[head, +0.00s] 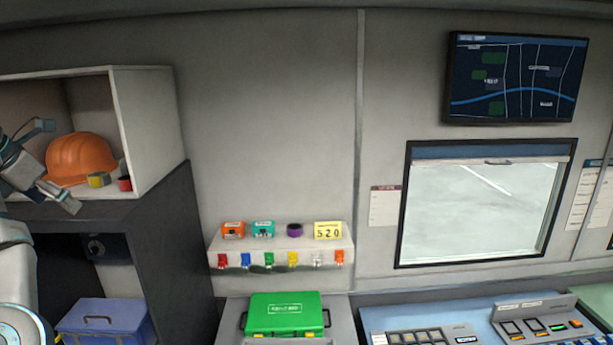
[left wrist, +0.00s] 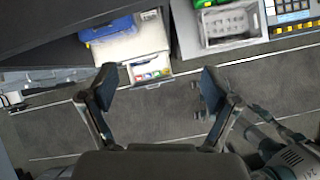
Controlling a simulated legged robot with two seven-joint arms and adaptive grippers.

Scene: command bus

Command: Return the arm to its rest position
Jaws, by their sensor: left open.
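My left gripper (head: 58,162) is at the far left of the head view, in front of the open shelf box with the orange hard hat. Its two fingers are spread apart, one up and one down, with nothing between them. In the left wrist view my left gripper (left wrist: 157,88) also shows open and empty, with the grey floor beyond its fingers. My left arm (head: 15,265) comes in along the left edge. My right gripper is not in the head view; part of an arm of mine shows at the lower right of the left wrist view.
The shelf box (head: 145,130) holds the orange hard hat (head: 82,158), a yellow block (head: 99,180) and a red item (head: 125,184). A blue case (head: 105,320) is below. A green case (head: 285,315) sits on the counter. In the left wrist view an open drawer (left wrist: 148,68) shows.

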